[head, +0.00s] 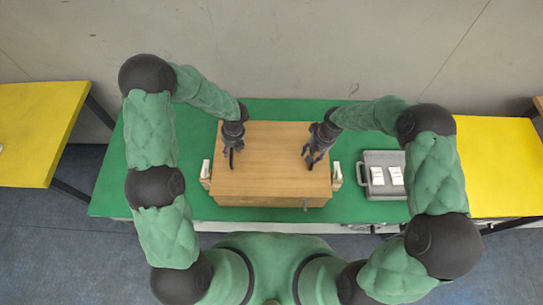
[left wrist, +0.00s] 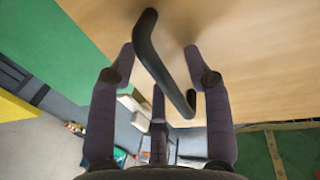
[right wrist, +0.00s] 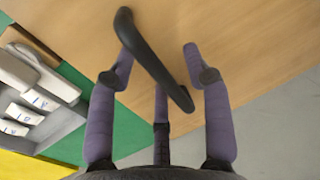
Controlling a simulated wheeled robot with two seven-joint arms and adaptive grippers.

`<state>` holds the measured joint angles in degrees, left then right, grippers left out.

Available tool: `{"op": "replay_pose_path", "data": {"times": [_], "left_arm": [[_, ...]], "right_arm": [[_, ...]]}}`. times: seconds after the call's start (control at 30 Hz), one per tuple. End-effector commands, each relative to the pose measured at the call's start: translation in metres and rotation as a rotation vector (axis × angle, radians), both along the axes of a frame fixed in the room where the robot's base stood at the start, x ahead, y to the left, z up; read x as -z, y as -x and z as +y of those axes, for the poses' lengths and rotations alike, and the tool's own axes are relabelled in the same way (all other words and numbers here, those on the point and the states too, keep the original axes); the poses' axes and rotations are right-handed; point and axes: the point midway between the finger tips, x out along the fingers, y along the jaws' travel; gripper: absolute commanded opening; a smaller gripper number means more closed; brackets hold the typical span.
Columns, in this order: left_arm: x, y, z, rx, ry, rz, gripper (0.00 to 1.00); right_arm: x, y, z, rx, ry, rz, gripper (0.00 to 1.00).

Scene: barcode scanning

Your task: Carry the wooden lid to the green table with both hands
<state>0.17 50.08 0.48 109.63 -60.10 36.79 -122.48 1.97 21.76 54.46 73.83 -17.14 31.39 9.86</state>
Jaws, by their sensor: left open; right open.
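The wooden lid (head: 272,150) lies flat on top of a wooden box (head: 270,201) on the green table (head: 112,190). It has two dark bar handles, a left one (left wrist: 183,88) and a right one (right wrist: 152,60). My left gripper (head: 232,148) is over the left part of the lid; its open fingers (left wrist: 158,58) stand on either side of the left handle. My right gripper (head: 313,153) is over the right part; its open fingers (right wrist: 158,58) stand on either side of the right handle. Whether the fingers touch the handles cannot be told.
White pieces stand against the box's left side (head: 206,171) and right side (head: 337,174). A grey case (head: 370,160) with white labelled items lies to the right on the green table. Yellow tables stand at left (head: 35,130) and right (head: 500,165). A wall is behind.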

Motion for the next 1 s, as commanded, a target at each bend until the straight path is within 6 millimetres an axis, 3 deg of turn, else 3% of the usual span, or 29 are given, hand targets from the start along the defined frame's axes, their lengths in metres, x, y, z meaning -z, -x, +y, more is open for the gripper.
{"op": "replay_pose_path", "data": {"times": [0.13, 0.3, 0.33, 1.0], "left_arm": [[0.000, 0.000, 0.000, 0.000, 0.000, 0.000, 0.50], [0.000, 0.000, 0.000, 0.000, 0.000, -0.001, 0.02], [0.000, 0.000, 0.000, 0.000, 0.000, -0.001, 0.00], [-0.011, -0.001, 0.000, 0.000, 0.000, -0.002, 0.00]], "right_arm": [[0.000, 0.000, 0.000, 0.000, 0.000, 0.000, 0.50], [0.000, 0.000, 0.000, 0.000, 0.000, 0.000, 0.02], [0.000, 0.000, 0.000, 0.000, 0.000, 0.000, 0.00], [-0.010, -0.001, 0.000, 0.000, 0.000, -0.002, 0.00]]}}
